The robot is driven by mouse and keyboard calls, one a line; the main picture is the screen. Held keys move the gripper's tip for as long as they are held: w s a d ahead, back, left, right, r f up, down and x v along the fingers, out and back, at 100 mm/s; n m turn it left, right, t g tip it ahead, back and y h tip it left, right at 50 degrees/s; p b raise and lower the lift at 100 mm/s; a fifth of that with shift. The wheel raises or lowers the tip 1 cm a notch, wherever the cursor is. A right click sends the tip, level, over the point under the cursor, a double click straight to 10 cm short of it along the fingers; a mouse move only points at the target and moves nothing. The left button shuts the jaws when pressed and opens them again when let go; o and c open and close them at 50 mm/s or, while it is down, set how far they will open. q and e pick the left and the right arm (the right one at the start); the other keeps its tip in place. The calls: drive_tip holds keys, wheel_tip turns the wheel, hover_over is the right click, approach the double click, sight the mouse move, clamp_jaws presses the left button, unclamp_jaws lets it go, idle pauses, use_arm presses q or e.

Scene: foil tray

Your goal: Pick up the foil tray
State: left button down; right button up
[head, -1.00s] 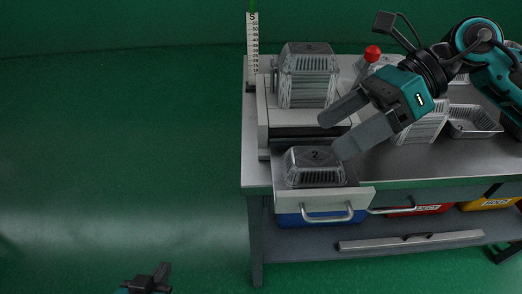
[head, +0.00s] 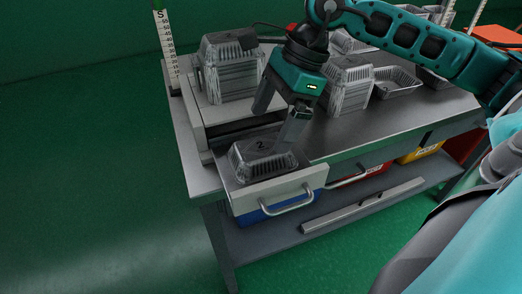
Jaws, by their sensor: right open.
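A silver foil tray (head: 262,163) marked "2" sits upside down in the pulled-out drawer (head: 275,192) at the table's front left corner. My right gripper (head: 273,131) is open and points down just above and behind the tray. One finger is close to the tray's right rear side; I cannot tell whether it touches. The jaws look empty. My left gripper is not in view.
A tall stack of foil trays (head: 229,75) stands on the grey unit behind the drawer. Another stack (head: 349,88) and a single tray (head: 396,82) are to the right. An upright scale (head: 166,45) stands at the left. Bare metal tabletop (head: 390,118) lies right of the drawer.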

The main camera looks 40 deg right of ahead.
sight(262, 146)
drive_tip(key=x, duration=0.5)
drive_tip(key=shift+d, duration=0.1)
drive_tip(key=c, duration=1)
